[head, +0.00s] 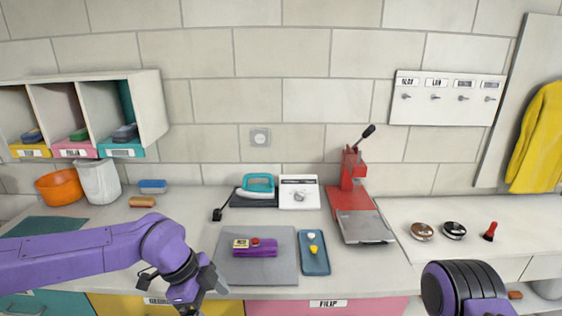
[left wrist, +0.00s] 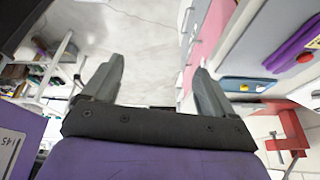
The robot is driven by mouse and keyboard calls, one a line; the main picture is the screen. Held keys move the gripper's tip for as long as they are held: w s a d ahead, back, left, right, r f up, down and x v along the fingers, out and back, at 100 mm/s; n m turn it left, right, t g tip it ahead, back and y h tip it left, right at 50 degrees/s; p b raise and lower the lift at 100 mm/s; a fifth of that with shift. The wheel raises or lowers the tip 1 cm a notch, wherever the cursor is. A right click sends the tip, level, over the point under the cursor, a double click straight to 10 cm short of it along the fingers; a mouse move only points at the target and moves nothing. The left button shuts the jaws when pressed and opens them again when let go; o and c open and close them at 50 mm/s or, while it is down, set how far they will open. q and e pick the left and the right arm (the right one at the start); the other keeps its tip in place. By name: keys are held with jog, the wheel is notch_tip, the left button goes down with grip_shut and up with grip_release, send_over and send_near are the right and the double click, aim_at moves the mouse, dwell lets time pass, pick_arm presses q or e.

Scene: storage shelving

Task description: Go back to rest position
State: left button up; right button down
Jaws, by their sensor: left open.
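My left arm comes in from the left in the head view, and its gripper (head: 200,290) hangs in front of the counter's front edge, near the yellow drawer. In the left wrist view the gripper (left wrist: 160,72) shows two grey fingers wide apart with nothing between them, over pale floor. Part of my right arm shows at the bottom right of the head view; its gripper is out of frame.
An orange bowl (head: 60,187) stands at the left. The red press (left wrist: 290,146) also shows in the left wrist view.

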pick_arm(q)
jog(key=s+a+f+m+t+y+b, duration=0.15)
jog(key=a+f+m+y, duration=0.25)
jog(key=f+m, duration=0.75)
jog(key=s+a+f+m+t+y+b, duration=0.1)
jog(key=a+f+m+t+y, duration=0.2)
jog(key=f+m, duration=0.9)
jog(key=s+a+f+m+b, duration=0.1)
jog(key=s+a+f+m, duration=0.2)
jog(key=s+m, duration=0.3)
jog(key=s+a+f+m+g+b, duration=0.1)
jog(key=s+a+f+m, duration=0.2)
jog(key=s+m, duration=0.4)
jog(key=s+a+f+m+b, duration=0.1)
jog(key=s+a+f+m, duration=0.2)
jog(key=m, duration=0.6)
jog(key=s+f, duration=0.2)
jog(key=s, duration=0.1)
jog(key=shift+s+f+y+b, duration=0.25)
jog(key=shift+s+y+b, duration=0.1)
jog(key=shift+y+b, duration=0.05)
